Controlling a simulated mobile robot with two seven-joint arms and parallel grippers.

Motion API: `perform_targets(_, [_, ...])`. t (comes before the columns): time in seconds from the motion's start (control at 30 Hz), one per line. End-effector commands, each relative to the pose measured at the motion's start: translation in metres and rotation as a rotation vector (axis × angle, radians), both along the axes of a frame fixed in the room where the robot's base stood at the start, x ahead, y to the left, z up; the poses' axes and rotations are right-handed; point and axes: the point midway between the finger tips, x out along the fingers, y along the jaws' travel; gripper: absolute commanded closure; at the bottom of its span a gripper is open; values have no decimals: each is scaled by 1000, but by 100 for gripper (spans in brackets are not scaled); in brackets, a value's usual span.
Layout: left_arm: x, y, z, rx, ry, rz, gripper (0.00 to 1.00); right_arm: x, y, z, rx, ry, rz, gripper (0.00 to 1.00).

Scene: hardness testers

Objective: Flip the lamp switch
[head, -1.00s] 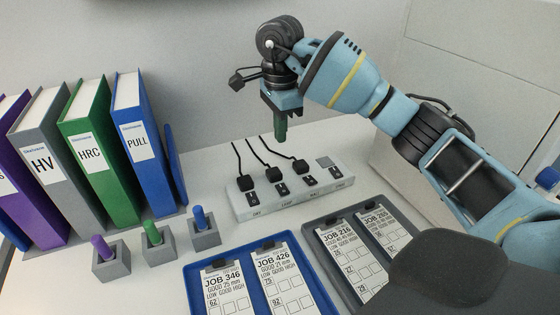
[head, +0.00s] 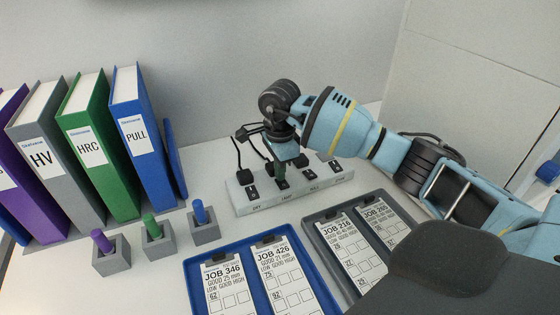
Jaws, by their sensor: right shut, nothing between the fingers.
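A light grey power strip (head: 240,207) lies on the table below the back wall, with a row of black rocker switches and small labels on its front edge. The second label from the left appears to read LAMP. My right gripper (head: 281,177) is shut and empty, pointing down at the second switch position from the left, above that label. My left gripper is out of view.
A blue tray (head: 196,290) and a grey tray (head: 318,232) with job cards lie in front. Pen holders (head: 205,230) and upright binders (head: 140,150) stand left.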

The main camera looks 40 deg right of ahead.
Motion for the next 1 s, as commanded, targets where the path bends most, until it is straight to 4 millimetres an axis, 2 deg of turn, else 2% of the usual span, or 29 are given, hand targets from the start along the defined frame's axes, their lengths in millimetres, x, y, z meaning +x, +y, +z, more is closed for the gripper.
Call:
perform_targets(0.67, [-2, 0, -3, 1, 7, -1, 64, 1, 0, -7, -1, 3, 0, 100])
perform_targets(1.0, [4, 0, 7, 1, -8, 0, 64, -9, 2, -3, -2, 6, 0, 100])
